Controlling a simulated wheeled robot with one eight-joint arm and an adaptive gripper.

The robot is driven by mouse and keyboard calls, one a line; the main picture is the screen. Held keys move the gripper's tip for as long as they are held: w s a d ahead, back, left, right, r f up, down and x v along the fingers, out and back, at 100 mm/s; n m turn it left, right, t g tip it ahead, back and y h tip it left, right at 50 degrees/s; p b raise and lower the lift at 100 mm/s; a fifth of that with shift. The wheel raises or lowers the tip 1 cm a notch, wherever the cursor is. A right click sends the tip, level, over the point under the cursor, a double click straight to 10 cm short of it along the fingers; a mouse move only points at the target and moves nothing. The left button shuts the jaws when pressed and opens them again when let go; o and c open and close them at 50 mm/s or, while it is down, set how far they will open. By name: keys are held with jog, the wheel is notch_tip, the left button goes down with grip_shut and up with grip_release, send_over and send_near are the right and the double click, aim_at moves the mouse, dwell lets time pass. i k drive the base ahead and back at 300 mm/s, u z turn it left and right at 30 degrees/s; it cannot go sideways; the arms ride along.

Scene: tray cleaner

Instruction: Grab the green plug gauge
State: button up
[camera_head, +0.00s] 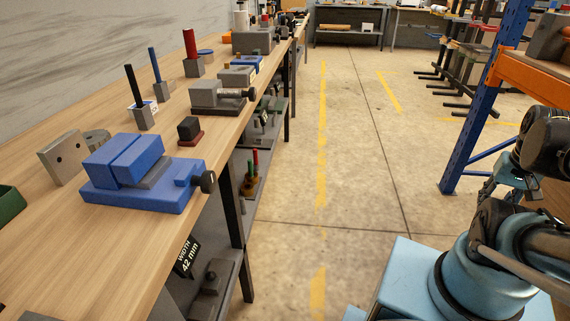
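A thin green upright peg (250,170), which looks like the green plug gauge, stands on the lower shelf under the workbench. It is small in this view and its base is hard to make out. A red upright peg (256,158) stands right beside it.
The wooden workbench (60,225) runs along the left, with a blue vise (135,178), a red peg in a block (191,48) and dark and blue pegs. A blue and orange rack (487,95) stands at right. The concrete aisle (365,170) between is clear.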

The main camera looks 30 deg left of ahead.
aim_at(251, 162)
jog(key=z, duration=0.3)
jog(key=i, duration=1.4)
jog(key=u, duration=3.15)
jog(key=i, duration=1)
jog(key=z, duration=0.1)
